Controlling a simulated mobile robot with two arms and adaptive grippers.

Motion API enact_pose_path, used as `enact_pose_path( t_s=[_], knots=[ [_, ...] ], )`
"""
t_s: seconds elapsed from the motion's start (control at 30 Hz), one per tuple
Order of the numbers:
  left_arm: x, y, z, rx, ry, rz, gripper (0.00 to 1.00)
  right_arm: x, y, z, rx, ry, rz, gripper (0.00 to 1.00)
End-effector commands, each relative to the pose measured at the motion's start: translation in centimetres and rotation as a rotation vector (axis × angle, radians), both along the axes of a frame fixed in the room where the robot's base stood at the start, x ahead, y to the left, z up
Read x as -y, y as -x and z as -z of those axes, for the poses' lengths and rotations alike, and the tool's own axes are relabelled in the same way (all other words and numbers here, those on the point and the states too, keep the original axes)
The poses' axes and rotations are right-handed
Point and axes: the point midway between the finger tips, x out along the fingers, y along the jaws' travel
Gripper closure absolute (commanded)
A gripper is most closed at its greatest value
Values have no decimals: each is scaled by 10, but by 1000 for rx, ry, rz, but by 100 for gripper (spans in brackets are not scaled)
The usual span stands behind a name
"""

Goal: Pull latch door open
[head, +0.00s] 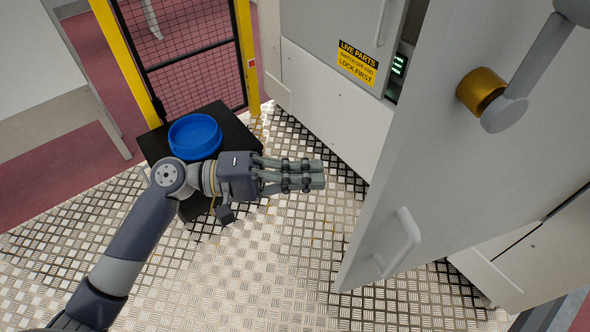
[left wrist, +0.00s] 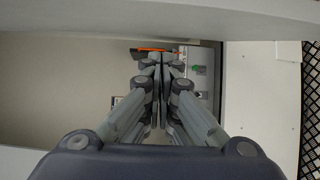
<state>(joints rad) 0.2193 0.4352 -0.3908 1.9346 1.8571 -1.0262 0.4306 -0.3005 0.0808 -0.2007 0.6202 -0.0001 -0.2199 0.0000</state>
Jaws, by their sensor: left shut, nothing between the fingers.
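The latch door (head: 440,150) is a large light grey panel at the right of the head view. It stands ajar, swung out from its cabinet. A brass-coloured cylinder (head: 481,91) with a grey lever (head: 540,65) sits on its upper face. A pale D-shaped handle (head: 399,243) sits lower down. My left gripper (head: 318,175) is shut and empty, left of the door, apart from it in the head view. In the left wrist view its fingers (left wrist: 158,75) are closed together and point at a grey opening. My right gripper is out of view.
The grey cabinet (head: 322,88) carries a yellow warning label (head: 357,64); a green-lit panel (head: 399,65) shows in the gap beside the door. A blue bowl (head: 195,136) stands on a black stand (head: 238,135). A yellow-framed mesh fence (head: 190,50) is behind. Checkered metal floor (head: 250,280) lies clear below.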

Motion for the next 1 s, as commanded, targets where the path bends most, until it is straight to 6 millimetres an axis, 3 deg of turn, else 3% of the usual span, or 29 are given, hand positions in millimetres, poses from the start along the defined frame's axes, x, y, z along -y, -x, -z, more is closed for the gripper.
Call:
enact_pose_path(
  t_s=[0.03,0.23,0.5,1.0],
  knots=[
    [13,-1,-7,-2,4,1,100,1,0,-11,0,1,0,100],
    [55,-3,-5,-1,2,1,100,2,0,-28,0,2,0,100],
    [63,30,-2,-1,0,-2,100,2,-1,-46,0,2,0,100],
    [64,35,0,1,-1,-2,100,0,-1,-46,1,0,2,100]
  ],
)
